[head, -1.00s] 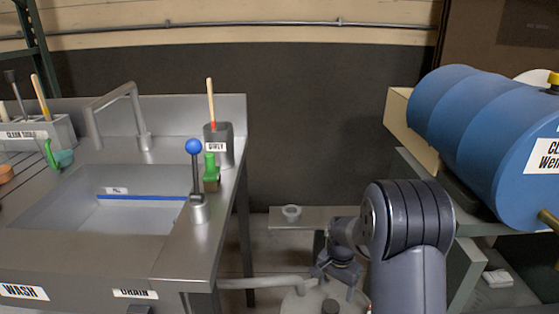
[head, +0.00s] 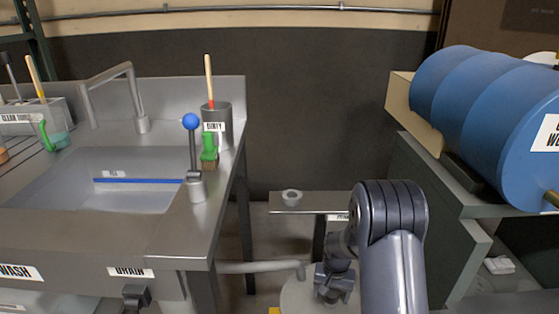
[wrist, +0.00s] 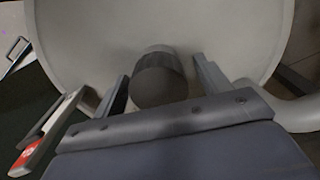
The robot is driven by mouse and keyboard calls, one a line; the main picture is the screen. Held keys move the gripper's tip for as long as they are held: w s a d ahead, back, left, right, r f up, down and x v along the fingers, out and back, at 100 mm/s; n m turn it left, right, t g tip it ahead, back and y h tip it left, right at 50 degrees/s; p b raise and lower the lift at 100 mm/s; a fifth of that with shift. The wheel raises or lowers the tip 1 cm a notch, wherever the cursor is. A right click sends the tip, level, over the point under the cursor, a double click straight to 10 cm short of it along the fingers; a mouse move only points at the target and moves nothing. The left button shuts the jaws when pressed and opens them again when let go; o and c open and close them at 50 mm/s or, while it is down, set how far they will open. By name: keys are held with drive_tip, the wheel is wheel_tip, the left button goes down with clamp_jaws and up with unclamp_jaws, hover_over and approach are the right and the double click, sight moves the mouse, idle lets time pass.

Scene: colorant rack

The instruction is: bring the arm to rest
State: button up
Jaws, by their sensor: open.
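My gripper (head: 333,284) hangs low at the end of my bent arm, over a pale round vessel (head: 294,297) between the sink and the drum rack. In the wrist view my gripper (wrist: 161,86) is open, with one finger on each side of a dark round knob (wrist: 160,82) on the pale vessel (wrist: 100,40). The jaws hold nothing that I can see. I cannot tell whether either finger touches the knob. In the head view the knob is not clearly seen near the gripper.
A steel sink unit (head: 205,230) stands left, with a blue-topped lever (head: 191,122) and a DIRTY pot (head: 218,125). A blue drum (head: 480,115) lies on a rack at right. A low shelf (head: 318,203) with a small ring is behind. A red-and-white item (wrist: 30,157) lies beside the vessel.

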drive_tip(key=n, duration=0.7)
drive_tip(key=shift+a, duration=0.15)
drive_tip(key=m, duration=0.6)
drive_tip(key=shift+m, duration=0.4)
drive_tip(key=m, duration=0.6)
drive_tip(key=shift+d, duration=0.25)
drive_tip(key=shift+s, duration=0.1)
